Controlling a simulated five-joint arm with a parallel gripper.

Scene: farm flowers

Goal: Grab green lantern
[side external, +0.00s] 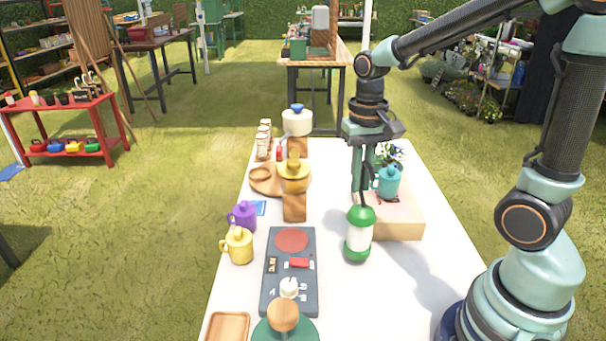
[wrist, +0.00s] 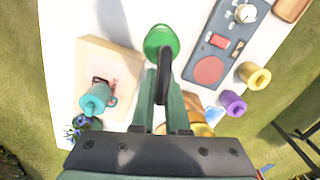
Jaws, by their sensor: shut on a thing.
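The green lantern (side external: 359,235) has a green cap and base, a pale clear middle and a dark loop handle on top. It hangs or stands nearly upright just below my gripper (side external: 364,192); I cannot tell if its base touches the table. In the wrist view, the lantern's green cap (wrist: 160,38) lies ahead of my gripper (wrist: 161,102). My fingers are shut on its dark handle, which shows between them. The lantern's lower part is hidden in the wrist view.
A wooden block (side external: 400,225) with a teal mug (side external: 388,182) stands right of the lantern. A dark hotplate (side external: 290,272) lies to its left, with yellow (side external: 238,246) and purple (side external: 243,217) mugs beyond. The white table (side external: 400,290) is clear in front right.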

